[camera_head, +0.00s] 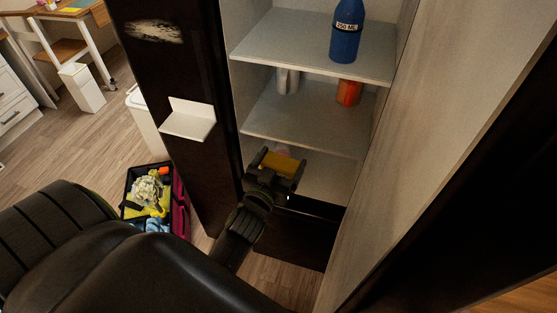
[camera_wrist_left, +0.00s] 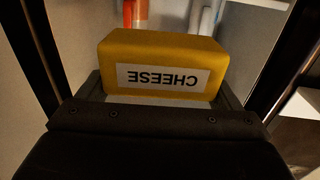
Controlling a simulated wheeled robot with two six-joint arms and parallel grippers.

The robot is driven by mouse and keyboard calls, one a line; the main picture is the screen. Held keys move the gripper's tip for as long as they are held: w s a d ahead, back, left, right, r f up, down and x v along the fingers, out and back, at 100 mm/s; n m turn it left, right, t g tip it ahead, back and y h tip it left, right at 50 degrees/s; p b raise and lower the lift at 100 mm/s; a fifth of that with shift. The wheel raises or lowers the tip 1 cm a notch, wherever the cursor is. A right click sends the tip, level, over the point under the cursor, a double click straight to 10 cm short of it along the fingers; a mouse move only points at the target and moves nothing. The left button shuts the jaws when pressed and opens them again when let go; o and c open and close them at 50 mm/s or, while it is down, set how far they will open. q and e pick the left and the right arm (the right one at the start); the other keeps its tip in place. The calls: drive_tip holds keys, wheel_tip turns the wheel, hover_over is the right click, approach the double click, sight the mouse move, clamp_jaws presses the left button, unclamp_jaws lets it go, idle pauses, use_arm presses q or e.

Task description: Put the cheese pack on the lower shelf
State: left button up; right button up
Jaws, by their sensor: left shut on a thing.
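My left gripper (camera_head: 273,178) is shut on the yellow cheese pack (camera_head: 280,162). It reaches into the open cabinet just above its lowest visible board (camera_head: 320,188). In the left wrist view the cheese pack (camera_wrist_left: 160,52) sits between the fingers, its white CHEESE label upside down. Above the gripper in the head view are a middle shelf (camera_head: 300,128) and an upper shelf (camera_head: 300,52). I cannot tell whether the pack touches the board. My right gripper is not in view.
A blue bottle (camera_head: 346,35) stands on the upper shelf. An orange can (camera_head: 348,93) and a silver can (camera_head: 288,81) stand on the middle shelf. The cabinet's side panel (camera_head: 455,110) is close on the right. A filled bag (camera_head: 181,205) is on the floor at left.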

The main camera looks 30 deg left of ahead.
use_arm(q)
drive_tip(key=shift+s+a, duration=0.1)
drive_tip(key=shift+w+f+b, duration=0.1)
drive_tip(key=shift+w+b, duration=0.5)
drive_tip(key=shift+w, duration=0.15)
drive_tip(key=w+a+b, duration=0.1)
drive_tip(key=w+b, duration=0.2)
drive_tip(key=w, duration=0.3)
drive_tip(key=w+a+f+b, duration=0.1)
drive_tip(key=w+a+b, duration=0.1)
drive_tip(key=w, duration=0.4)
drive_tip(key=w+a+b, duration=0.2)
drive_tip(key=w+b, duration=0.2)
drive_tip(key=w, duration=0.2)
drive_tip(key=shift+w+f, duration=0.15)
drive_tip(key=shift+f, duration=0.05)
drive_tip(key=shift+w+a+b, duration=0.2)
drive_tip(key=shift+w+b, duration=0.3)
drive_tip(key=shift+w, duration=0.35)
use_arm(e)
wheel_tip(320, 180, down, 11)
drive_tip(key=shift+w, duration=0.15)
use_arm(q)
drive_tip(key=shift+f+b, duration=0.55)
drive_tip(key=shift+f, duration=0.1)
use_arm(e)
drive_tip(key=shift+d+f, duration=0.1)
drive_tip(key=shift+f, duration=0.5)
use_arm(q)
drive_tip(key=o, duration=0.9)
